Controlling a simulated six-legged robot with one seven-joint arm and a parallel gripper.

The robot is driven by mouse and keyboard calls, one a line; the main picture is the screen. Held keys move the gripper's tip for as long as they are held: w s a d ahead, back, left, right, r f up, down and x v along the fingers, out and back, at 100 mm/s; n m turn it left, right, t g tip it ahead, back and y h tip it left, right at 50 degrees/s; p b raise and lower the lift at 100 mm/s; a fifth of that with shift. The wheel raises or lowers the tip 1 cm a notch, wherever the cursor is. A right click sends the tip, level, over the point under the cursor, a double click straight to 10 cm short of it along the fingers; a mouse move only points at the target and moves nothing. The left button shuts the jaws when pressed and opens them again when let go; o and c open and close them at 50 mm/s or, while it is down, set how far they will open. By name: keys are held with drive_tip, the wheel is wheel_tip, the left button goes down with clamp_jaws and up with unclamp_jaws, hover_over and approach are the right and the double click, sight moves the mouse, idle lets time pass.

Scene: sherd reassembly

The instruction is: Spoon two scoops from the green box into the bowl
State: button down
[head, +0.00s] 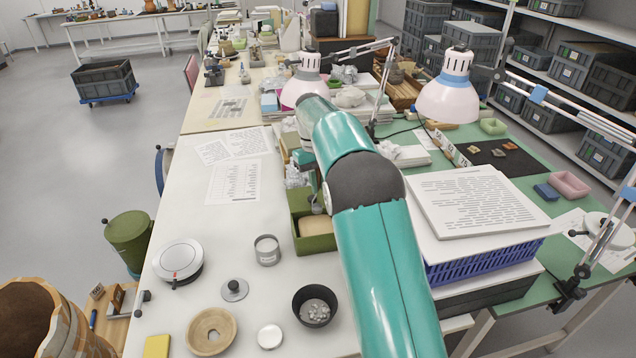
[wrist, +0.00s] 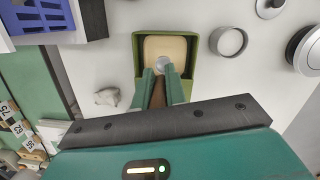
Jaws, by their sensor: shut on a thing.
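The green box (head: 299,238) stands on the white table, filled with a smooth beige material. The wrist view shows the green box (wrist: 138,42) from above. My gripper (wrist: 160,78) is shut on the brown handle of a spoon (wrist: 158,95). The spoon's grey metal scoop (wrist: 166,67) is over the beige fill near one wall; whether it touches the fill I cannot tell. In the head view my arm hides most of the gripper. A dark bowl (head: 299,306) with pale grey lumps in it stands nearer on the table, outside the wrist view.
A metal tin (head: 267,250), a round white scale (head: 178,261), a knobbed grey weight (head: 234,290), a beige ring-shaped dish (head: 200,332) and a white round lid (head: 270,336) stand around. A blue crate (head: 480,262) under papers is right of my arm.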

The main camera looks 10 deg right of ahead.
sight(318, 210)
drive_tip(key=shift+f, duration=0.25)
drive_tip(key=shift+s+f, duration=0.25)
drive_tip(key=shift+f, duration=0.85)
drive_tip(key=shift+w+f, duration=0.2)
drive_tip(key=shift+f, duration=3.25)
drive_tip(key=shift+s+r, duration=0.2)
drive_tip(key=shift+r, duration=4.5)
